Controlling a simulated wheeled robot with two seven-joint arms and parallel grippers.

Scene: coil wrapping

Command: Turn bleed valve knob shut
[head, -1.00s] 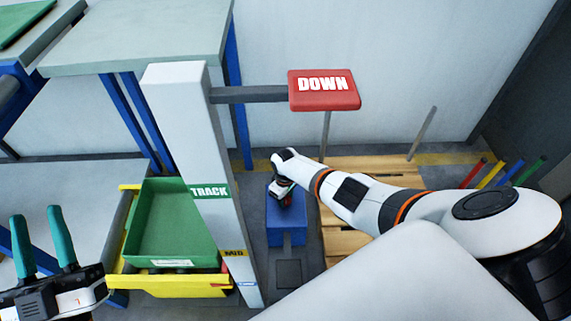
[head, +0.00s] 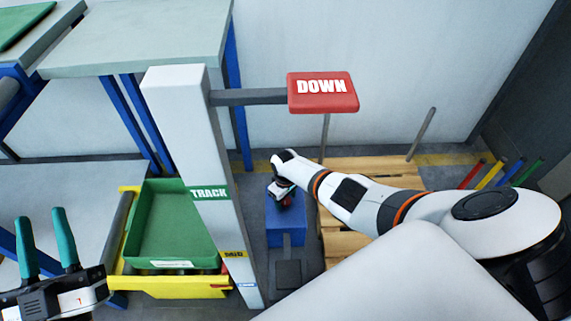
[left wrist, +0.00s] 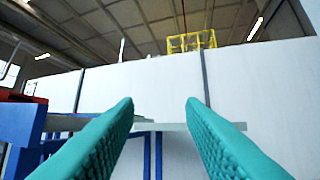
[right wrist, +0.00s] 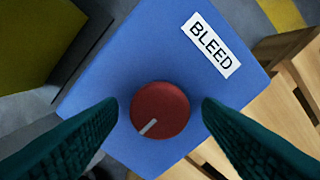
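The bleed valve is a round dark red knob (right wrist: 161,109) with a pale pointer line towards its lower left. It sits on top of a blue box (right wrist: 130,60) with a white BLEED label (right wrist: 211,45). In the head view the blue box (head: 287,230) stands on the floor. My right gripper (right wrist: 160,112) is open, with one finger on each side of the knob and a visible gap to it. In the head view my right gripper (head: 283,194) hangs over the box, its fingers mostly hidden. My left gripper (head: 45,238) is open and empty, fingers up.
A white post (head: 190,140) marked TRACK carries a red DOWN sign (head: 322,92). A green bin (head: 165,235) stands left of the post in a yellow frame (head: 180,287). A wooden pallet (head: 340,245) lies right of the box, near several coloured rods (head: 492,174).

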